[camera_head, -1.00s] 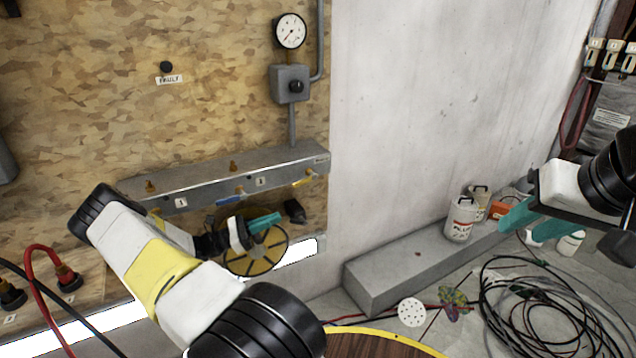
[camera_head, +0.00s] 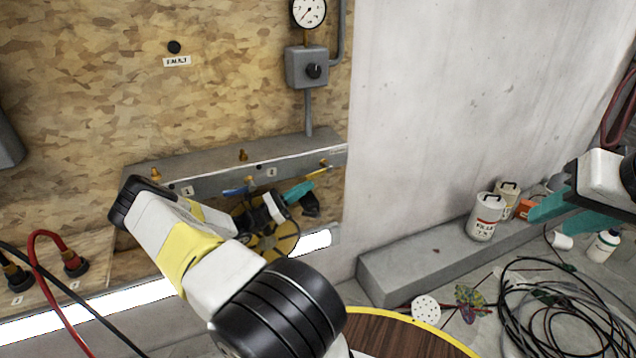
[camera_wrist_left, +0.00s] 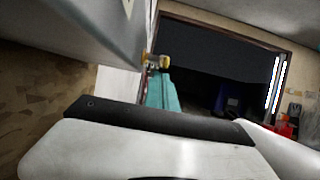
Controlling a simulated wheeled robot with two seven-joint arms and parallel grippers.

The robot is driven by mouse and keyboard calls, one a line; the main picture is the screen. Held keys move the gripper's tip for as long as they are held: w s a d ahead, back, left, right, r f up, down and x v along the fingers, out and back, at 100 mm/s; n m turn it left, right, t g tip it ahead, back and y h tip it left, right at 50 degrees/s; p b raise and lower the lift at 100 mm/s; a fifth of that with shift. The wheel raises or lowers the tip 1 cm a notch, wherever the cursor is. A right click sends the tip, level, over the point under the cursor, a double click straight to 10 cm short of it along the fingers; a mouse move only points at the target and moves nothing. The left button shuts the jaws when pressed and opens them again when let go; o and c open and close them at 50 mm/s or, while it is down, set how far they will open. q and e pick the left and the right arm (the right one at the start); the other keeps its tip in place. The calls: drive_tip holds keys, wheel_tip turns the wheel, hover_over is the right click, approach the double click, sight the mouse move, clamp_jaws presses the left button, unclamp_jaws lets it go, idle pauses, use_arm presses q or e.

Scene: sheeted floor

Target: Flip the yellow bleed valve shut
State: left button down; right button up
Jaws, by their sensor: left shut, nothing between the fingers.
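The yellow bleed valve (camera_head: 318,172) is at the right end of the grey manifold (camera_head: 220,182) on the board. Its small yellow lever slants down to the left in the head view. In the left wrist view the valve (camera_wrist_left: 158,62) shows as a yellow and brass fitting beside the manifold's edge. My left gripper (camera_head: 300,192) is shut and empty, with its teal fingertips just below the lever. In the left wrist view the teal fingers (camera_wrist_left: 160,92) end just under the valve; I cannot tell if they touch it. My right gripper (camera_head: 556,206) is at the right, fingers apart, far from the valve.
A blue lever (camera_head: 235,191) is on the manifold, left of the yellow one. A gauge (camera_head: 309,12) and grey switch box (camera_head: 307,68) are above. White containers (camera_head: 486,216) stand on the grey ledge (camera_head: 400,268) at right.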

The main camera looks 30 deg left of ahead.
use_arm(q)
drive_tip(key=shift+w+d+r, duration=0.15)
drive_tip(key=shift+w+d, duration=0.05)
drive_tip(key=shift+d, duration=0.05)
